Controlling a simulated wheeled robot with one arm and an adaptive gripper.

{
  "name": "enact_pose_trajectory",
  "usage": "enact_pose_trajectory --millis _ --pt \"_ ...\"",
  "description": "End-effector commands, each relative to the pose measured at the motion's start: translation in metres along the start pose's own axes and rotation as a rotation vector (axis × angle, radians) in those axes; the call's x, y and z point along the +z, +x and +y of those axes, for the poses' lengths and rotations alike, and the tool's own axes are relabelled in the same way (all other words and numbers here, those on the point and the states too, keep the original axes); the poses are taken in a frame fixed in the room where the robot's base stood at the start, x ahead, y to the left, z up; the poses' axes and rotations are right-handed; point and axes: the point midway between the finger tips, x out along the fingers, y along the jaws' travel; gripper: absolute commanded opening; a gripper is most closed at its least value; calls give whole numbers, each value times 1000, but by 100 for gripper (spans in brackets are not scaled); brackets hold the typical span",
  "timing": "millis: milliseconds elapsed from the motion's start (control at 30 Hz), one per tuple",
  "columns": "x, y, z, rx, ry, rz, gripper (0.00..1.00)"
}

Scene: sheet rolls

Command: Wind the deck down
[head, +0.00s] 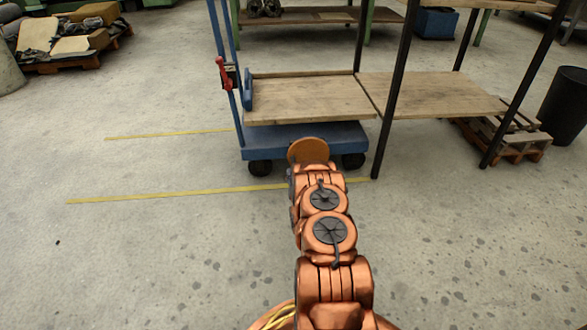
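A blue wheeled lift cart (305,140) stands in the middle of the floor, with dark wheels under its base. Its wooden deck (308,98) is raised above the base, and its right edge is at or very near a wooden shelf (425,92). I cannot tell whether they touch. A red handle (222,72) sits on the blue upright at the cart's left, beside a small dark box. A blue block (248,90) stands at the deck's left edge. My copper arm reaches toward the cart's front. My gripper's fingers do not show.
The shelf's dark posts (391,95) stand right of the cart. A pallet (505,130) lies beneath it, near a black bin (567,105). Yellow floor lines (160,195) run left of the cart. The left and front floor is open. A loaded pallet (70,60) lies far left.

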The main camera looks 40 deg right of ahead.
Motion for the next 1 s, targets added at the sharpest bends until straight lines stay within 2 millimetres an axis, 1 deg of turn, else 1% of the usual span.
enact_pose_trajectory --millis 33,167,500,700,833,1000 --pt "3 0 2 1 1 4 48" --pt "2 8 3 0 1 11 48" --pt "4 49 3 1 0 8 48" --pt "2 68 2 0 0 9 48" --pt "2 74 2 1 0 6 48" --pt "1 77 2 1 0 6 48"
